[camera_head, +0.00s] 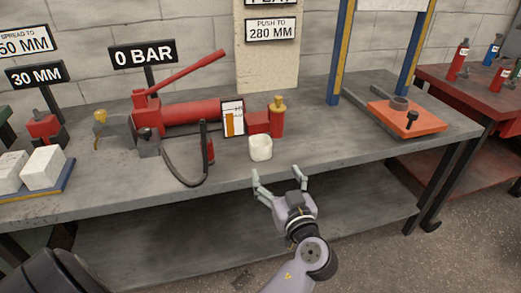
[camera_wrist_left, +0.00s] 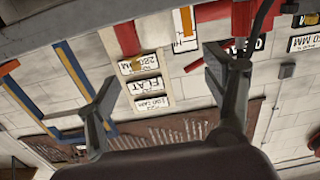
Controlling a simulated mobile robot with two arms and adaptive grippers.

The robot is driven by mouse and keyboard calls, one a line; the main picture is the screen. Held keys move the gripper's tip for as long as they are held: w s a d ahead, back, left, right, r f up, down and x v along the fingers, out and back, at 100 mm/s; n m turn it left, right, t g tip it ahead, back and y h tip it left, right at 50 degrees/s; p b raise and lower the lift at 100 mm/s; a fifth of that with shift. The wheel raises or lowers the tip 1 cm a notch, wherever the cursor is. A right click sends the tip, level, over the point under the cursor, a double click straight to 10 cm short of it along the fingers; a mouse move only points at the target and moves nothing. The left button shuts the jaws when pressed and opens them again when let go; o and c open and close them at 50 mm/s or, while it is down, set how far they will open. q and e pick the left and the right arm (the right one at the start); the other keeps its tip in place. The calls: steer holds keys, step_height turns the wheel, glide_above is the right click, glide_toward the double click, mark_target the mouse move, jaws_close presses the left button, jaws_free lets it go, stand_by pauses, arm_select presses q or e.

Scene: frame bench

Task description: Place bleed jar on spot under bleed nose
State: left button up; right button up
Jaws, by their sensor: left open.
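A small white jar (camera_head: 260,148), which looks like the bleed jar, stands upright near the bench's front edge. Just behind it is a red block with a brass-coloured top (camera_head: 278,108); I cannot tell which part is the bleed nose. No marked spot is clear. My left gripper (camera_head: 278,176) is open and empty, in front of the bench edge and a little nearer than the jar, apart from it. Its spread fingers also show in the left wrist view (camera_wrist_left: 160,72), where I cannot make out the jar. My right gripper is not in view.
Left of the jar, a red hand pump (camera_head: 180,113) has a raised lever and a black hose (camera_head: 180,172) looping over the bench. A white and orange panel (camera_head: 232,119) stands behind. The bench top (camera_head: 335,135) is clear right of the jar, up to an orange plate (camera_head: 408,118).

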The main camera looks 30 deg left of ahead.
mark_target(263, 148)
arm_select(q)
steer(key=x, duration=0.8)
steer(key=shift+w+a, duration=0.25)
steer(key=shift+a, duration=0.05)
steer(key=shift+w+a, duration=0.35)
steer(key=shift+a, duration=0.1)
steer(key=shift+w+a, duration=0.2)
steer(key=shift+a, duration=0.05)
steer(key=x, duration=0.4)
steer(key=shift+w+a+r+p, duration=0.1)
steer(key=shift+w+r+p, duration=0.05)
steer(key=shift+w+p, duration=0.15)
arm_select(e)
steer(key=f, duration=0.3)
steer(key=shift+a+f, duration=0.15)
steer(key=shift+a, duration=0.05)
arm_select(q)
steer(key=shift+c, duration=0.6)
steer(key=shift+c, duration=1.3)
steer(key=c, duration=1)
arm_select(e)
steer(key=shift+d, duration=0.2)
arm_select(q)
steer(key=shift+r, duration=0.1)
